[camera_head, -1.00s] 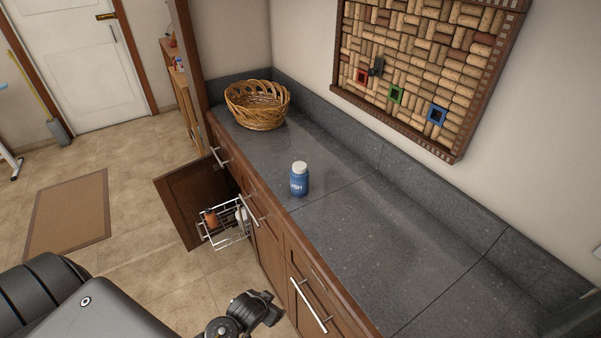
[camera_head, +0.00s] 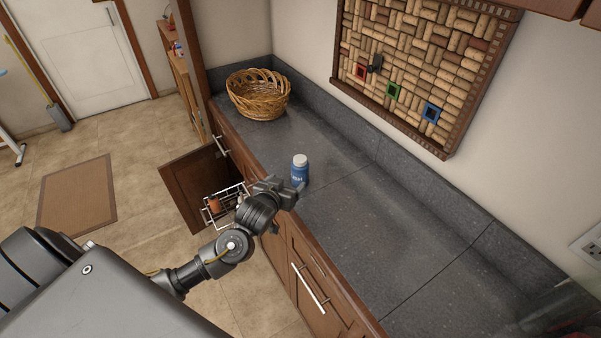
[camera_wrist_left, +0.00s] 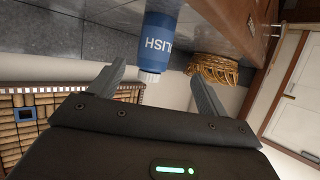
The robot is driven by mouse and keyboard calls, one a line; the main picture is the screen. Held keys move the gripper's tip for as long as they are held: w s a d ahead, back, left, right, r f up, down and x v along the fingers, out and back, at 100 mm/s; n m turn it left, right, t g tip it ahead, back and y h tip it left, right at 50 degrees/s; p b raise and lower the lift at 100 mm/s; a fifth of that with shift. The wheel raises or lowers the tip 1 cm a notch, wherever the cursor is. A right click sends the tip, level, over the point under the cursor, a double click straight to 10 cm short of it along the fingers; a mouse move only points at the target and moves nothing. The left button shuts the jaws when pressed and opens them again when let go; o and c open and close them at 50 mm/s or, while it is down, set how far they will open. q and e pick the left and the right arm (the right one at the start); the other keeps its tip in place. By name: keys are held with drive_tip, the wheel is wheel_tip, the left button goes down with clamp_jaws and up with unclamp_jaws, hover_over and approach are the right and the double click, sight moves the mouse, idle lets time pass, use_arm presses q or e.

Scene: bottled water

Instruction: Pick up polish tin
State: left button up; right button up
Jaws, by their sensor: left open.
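The polish tin (camera_head: 300,171) is a blue container with a white lid, standing upright on the dark grey counter. My left gripper (camera_head: 290,190) is over the counter's front edge, close beside the tin on its near side. My right gripper is not in view.
A wicker basket (camera_head: 258,94) stands at the counter's far end. Below the counter a cabinet door (camera_head: 196,186) is open, with a wire rack (camera_head: 226,203) holding bottles. A cork board (camera_head: 420,70) hangs on the wall. The counter (camera_head: 400,240) right of the tin is clear.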

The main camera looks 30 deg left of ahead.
sight(297, 174)
use_arm(q)
drive_tip(key=shift+w, duration=0.25)
drive_tip(key=p+x, duration=0.1)
drive_tip(key=x, duration=0.4)
drive_tip(key=shift+f, duration=0.15)
drive_tip(key=shift+w+d+p, duration=0.1)
drive_tip(key=shift+w+p, duration=0.25)
drive_tip(key=shift+p, duration=0.2)
drive_tip(key=x, duration=0.1)
drive_tip(key=p+x, duration=0.1)
drive_tip(key=x, duration=0.1)
drive_tip(key=shift+w+d, duration=0.25)
drive_tip(key=shift+d, duration=0.05)
drive_tip(key=shift+w+a+f+p, duration=0.1)
drive_tip(key=shift+w+f+p, duration=0.2)
drive_tip(key=shift+w, duration=0.2)
drive_tip(key=c, duration=1.1)
drive_tip(key=shift+c, duration=0.2)
